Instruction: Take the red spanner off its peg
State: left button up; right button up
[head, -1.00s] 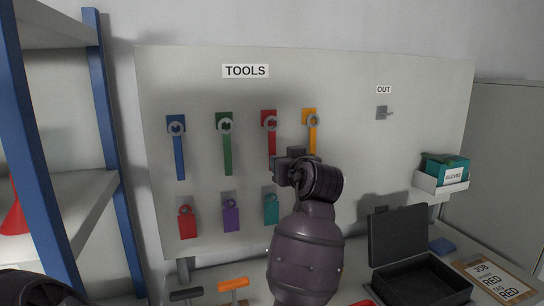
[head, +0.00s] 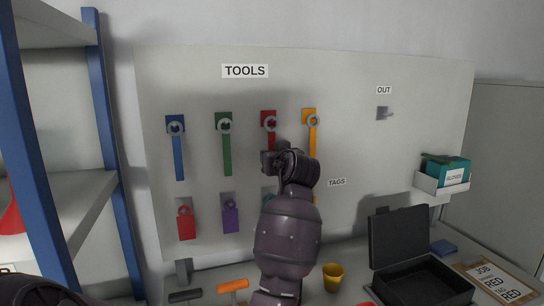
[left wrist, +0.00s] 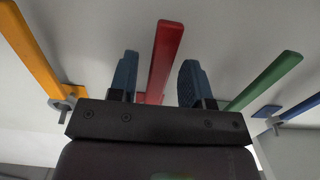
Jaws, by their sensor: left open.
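The red spanner (head: 271,136) hangs by its ring on a red patch of the tool board, between the green and orange spanners. My left gripper (head: 271,160) is in front of its lower handle, which it hides in the head view. In the left wrist view, the red spanner (left wrist: 166,55) runs between the two blue fingers of my left gripper (left wrist: 158,82). The fingers are open, with a gap on each side of the handle. I cannot tell how deep the handle lies between them. My right gripper is not in view.
Blue (head: 179,155), green (head: 227,155) and orange (head: 312,140) spanners hang alongside. Coloured tags (head: 231,217) hang below. An OUT peg (head: 383,113) is free at right. An open black case (head: 400,235) and yellow cup (head: 333,277) stand on the bench. A blue-framed shelf (head: 110,120) is at left.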

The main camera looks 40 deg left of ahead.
pick_arm(q)
jog(key=shift+c, duration=0.8)
jog(key=c, duration=0.6)
jog(key=shift+r, duration=0.15)
jog(key=shift+r+p, duration=0.25)
jog(key=shift+p, duration=0.15)
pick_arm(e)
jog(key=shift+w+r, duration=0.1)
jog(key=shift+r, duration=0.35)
pick_arm(q)
jog(key=shift+d, duration=0.1)
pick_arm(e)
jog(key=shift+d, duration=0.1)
pick_arm(q)
jog(key=f+p+v, duration=0.1)
jog(key=v, duration=0.9)
jog(key=shift+s+r, duration=0.2)
jog(key=shift+r, duration=0.1)
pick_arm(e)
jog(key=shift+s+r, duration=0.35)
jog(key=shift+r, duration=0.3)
pick_arm(q)
jog(key=shift+d, duration=0.1)
